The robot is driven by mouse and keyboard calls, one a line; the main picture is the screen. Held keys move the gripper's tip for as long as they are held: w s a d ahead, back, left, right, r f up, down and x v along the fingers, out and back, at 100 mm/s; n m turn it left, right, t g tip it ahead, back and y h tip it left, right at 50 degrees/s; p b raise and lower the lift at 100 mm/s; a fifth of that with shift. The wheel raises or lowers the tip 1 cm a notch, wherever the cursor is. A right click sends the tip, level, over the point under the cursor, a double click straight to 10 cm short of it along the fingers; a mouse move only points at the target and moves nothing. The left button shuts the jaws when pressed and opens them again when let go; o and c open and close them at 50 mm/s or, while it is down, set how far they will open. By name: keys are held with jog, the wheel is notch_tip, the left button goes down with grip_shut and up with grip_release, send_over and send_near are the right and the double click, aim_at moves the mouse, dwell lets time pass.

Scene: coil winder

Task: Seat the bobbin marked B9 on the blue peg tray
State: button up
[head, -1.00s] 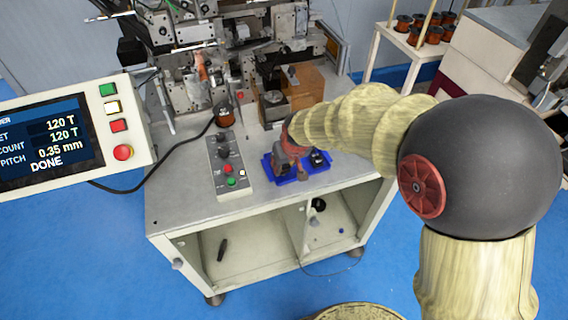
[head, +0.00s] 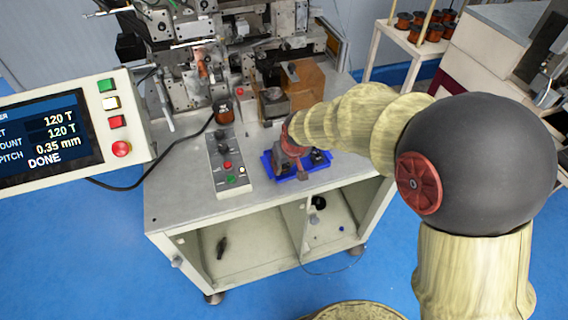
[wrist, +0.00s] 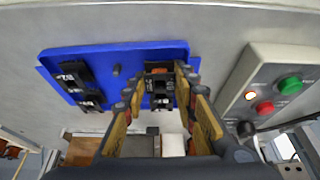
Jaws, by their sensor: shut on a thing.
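The blue peg tray (head: 291,177) lies on the front of the bench; it also fills the upper left of the wrist view (wrist: 141,52). My gripper (wrist: 160,82) points down over the tray, shut on a bobbin (wrist: 159,71) with dark flanges and copper winding. Its mark is not readable, and I cannot tell whether it rests on a peg. In the head view my gripper (head: 288,157) hides most of it. Dark bobbins (wrist: 75,75) with pale marks stand on the tray's other side. A bare peg (wrist: 117,70) shows between them and the held bobbin.
A control box (head: 228,165) with buttons stands close left of the tray. The winder (head: 200,75) and a brown block (head: 305,85) are behind. A copper bobbin (head: 223,111) is near the machine. A side rack (head: 405,40) holds several more.

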jog(key=shift+f, duration=0.4)
jog(key=o, duration=1)
jog(key=shift+c, duration=0.2)
jog(key=v, duration=1.2)
